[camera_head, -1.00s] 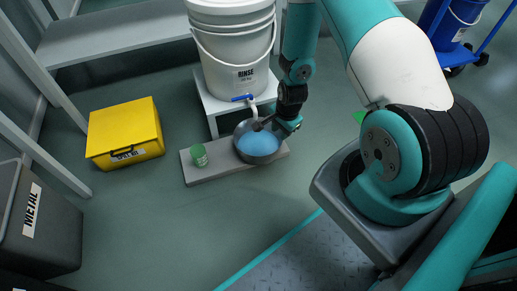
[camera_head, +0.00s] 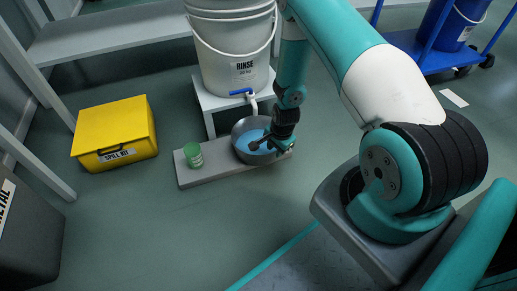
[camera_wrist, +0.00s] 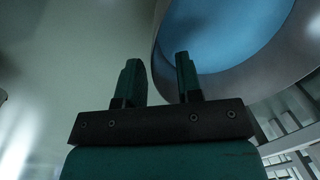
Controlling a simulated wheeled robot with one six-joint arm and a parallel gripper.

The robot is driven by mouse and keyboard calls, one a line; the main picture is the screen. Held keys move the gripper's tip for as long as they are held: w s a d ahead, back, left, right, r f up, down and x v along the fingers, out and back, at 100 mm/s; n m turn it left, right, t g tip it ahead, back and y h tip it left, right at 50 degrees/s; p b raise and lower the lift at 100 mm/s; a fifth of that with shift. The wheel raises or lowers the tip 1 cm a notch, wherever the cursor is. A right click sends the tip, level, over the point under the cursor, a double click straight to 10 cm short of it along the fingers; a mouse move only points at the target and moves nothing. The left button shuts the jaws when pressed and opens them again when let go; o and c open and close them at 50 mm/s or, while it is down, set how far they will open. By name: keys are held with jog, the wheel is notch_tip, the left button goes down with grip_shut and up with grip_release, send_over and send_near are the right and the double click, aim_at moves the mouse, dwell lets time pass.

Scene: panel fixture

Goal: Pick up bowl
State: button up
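The bowl (camera_head: 239,131) is grey and round, with a light-blue inside. It sits upright on a low grey slab under the tap of a white bucket. My gripper (camera_head: 262,146) is at the bowl's right front side and hides part of its rim.
A green cup (camera_head: 193,154) stands on the slab (camera_head: 212,171) left of the bowl. The RINSE bucket (camera_head: 238,58) with its blue-handled tap stands on a white stand behind. A yellow spill kit box (camera_head: 114,132) lies left.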

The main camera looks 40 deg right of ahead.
jog(key=shift+f, duration=0.65)
jog(key=shift+r, duration=0.1)
grip_shut()
jog(key=shift+w, duration=0.1)
jog(key=shift+r, duration=0.15)
